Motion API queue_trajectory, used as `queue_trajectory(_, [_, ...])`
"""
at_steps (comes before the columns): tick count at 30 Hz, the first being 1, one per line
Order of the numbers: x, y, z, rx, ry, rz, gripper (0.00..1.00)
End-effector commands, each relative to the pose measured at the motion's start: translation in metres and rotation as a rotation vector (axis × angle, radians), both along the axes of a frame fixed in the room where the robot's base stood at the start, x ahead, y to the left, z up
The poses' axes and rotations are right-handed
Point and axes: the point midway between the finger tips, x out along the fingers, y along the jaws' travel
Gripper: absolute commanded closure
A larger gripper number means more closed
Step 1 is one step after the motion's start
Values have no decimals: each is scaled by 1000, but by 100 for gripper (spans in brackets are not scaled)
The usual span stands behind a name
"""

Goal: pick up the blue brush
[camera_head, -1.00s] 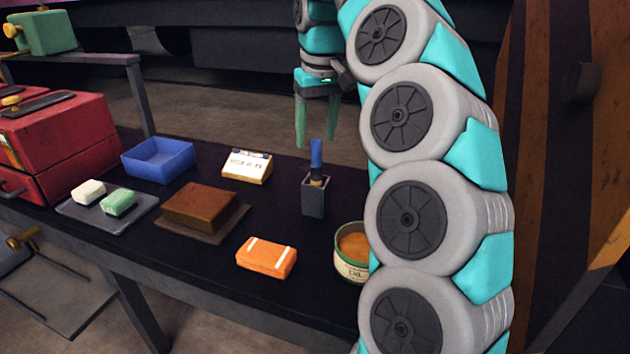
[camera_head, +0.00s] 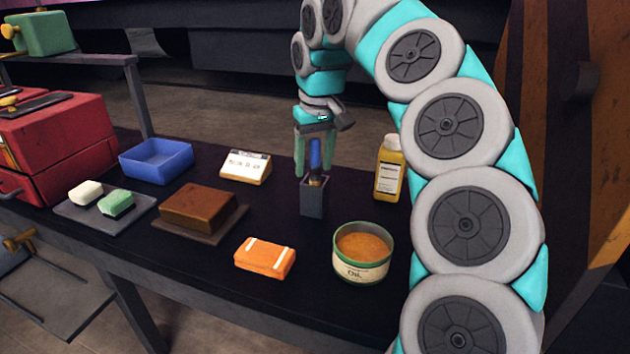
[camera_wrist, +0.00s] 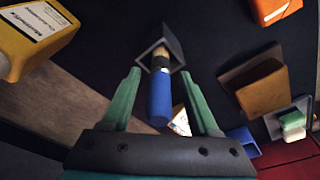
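The blue brush (camera_head: 315,156) stands upright, handle up, in a small dark square holder (camera_head: 313,199) on the black table. My gripper (camera_head: 314,162) is above the holder, its green fingers pointing down, with the brush handle showing between them in the head view. In the wrist view my gripper (camera_wrist: 164,98) is open, and the blue handle (camera_wrist: 160,97) lies between its two fingers with gaps on both sides. The brush's lower end is hidden inside the holder (camera_wrist: 163,48).
An oil tin (camera_head: 362,252) stands front right of the holder, and a yellow bottle (camera_head: 389,170) stands to its right. Left are an orange block (camera_head: 265,258), a brown block (camera_head: 199,207), a small sign (camera_head: 246,167) and a blue bin (camera_head: 157,161).

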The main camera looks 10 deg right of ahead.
Motion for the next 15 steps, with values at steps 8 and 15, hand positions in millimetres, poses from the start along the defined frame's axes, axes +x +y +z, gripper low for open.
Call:
queue_trajectory(8, [0,0,0,0,0,0,72])
queue_trajectory(15, [0,0,0,0,0,0,98])
